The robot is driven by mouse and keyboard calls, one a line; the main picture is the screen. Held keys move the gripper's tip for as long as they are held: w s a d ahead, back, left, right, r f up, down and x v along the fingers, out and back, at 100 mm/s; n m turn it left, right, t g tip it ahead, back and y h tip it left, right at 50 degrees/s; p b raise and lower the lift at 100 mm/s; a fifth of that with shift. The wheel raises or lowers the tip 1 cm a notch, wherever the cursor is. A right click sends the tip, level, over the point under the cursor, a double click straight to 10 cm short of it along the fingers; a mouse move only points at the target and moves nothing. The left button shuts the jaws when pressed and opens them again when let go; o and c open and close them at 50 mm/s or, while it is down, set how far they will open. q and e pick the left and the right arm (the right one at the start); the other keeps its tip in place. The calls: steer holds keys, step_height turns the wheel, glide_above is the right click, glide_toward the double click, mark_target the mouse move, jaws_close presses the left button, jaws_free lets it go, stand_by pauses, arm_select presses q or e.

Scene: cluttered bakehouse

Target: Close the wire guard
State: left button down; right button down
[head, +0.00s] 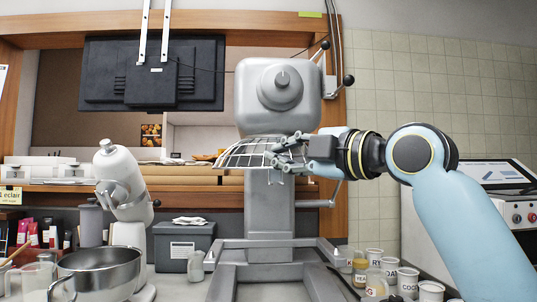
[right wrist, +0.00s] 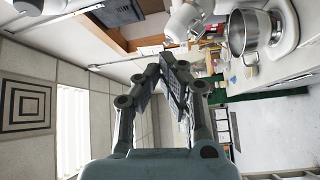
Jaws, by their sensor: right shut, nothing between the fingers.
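The wire guard (head: 240,154) is a pale curved grid below the grey head of the big mixer (head: 252,98), in front of its column. My right gripper (head: 282,157) comes in from the right and overlaps the guard's right part in the head view. Its fingers are shut with nothing between them; I cannot tell whether they touch the wires. In the right wrist view the fingertips (right wrist: 168,62) are close together, and I cannot make out the guard clearly there. The gripper hides part of the guard's right side. My left gripper is not in view.
A white stand mixer (head: 125,185) with a steel bowl (head: 98,274) stands on the left. Several labelled cups (head: 389,268) and jars stand at the lower right, below my right arm. A dark screen (head: 150,75) hangs above.

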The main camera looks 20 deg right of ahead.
steer(key=f+p+x, duration=0.1)
steer(key=p+x, duration=0.1)
steer(key=x, duration=0.7)
steer(key=d, duration=0.2)
steer(key=d+p, duration=0.1)
steer(key=shift+w+d, duration=0.2)
steer(key=shift+d, duration=0.2)
